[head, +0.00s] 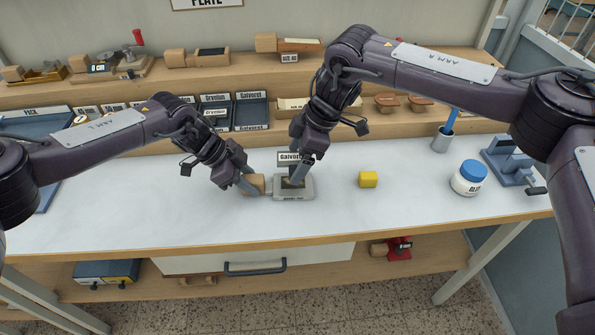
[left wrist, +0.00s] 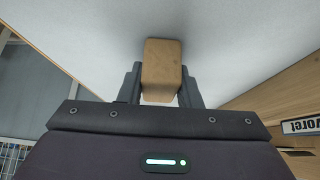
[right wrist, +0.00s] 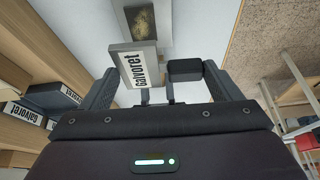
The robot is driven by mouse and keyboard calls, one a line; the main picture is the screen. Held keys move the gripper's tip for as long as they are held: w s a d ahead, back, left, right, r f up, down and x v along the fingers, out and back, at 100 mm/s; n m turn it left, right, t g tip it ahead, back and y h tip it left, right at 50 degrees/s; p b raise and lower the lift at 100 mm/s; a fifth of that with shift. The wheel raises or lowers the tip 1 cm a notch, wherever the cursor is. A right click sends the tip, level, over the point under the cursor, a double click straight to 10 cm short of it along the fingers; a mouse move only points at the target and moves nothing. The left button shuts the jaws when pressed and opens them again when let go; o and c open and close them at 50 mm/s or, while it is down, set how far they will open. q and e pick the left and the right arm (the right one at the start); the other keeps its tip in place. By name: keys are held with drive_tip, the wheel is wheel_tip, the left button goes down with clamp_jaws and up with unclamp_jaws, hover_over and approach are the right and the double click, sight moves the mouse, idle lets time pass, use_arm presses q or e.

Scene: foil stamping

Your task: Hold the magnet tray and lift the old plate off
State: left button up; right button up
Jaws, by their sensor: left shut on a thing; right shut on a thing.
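The grey magnet tray (head: 306,190) lies on the white bench top, with its wooden handle (head: 256,182) to the left. My left gripper (head: 248,186) is shut on this handle, which shows between the fingers in the left wrist view (left wrist: 161,68). The old plate (head: 291,156), with a tag reading "Galvoret", is at my right gripper (head: 299,172) above the tray. My right gripper is shut on it, and the tag also shows in the right wrist view (right wrist: 138,68). A brownish patterned face shows on the tray. The fingers partly hide the contact, so any gap below is unclear.
A glue jar (head: 468,177) with a blue lid, a grey cup (head: 442,140) and a blue clamp-like device (head: 512,163) stand farther right. Shelves with labelled boxes (head: 250,110) run behind. The bench front is clear.

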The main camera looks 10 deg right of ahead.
use_arm(q)
drive_tip(key=o, duration=1.1)
drive_tip(key=shift+c, duration=0.2)
use_arm(e)
wheel_tip(320, 180, up, 2)
drive_tip(key=shift+r, duration=0.2)
use_arm(q)
drive_tip(key=v, duration=1.2)
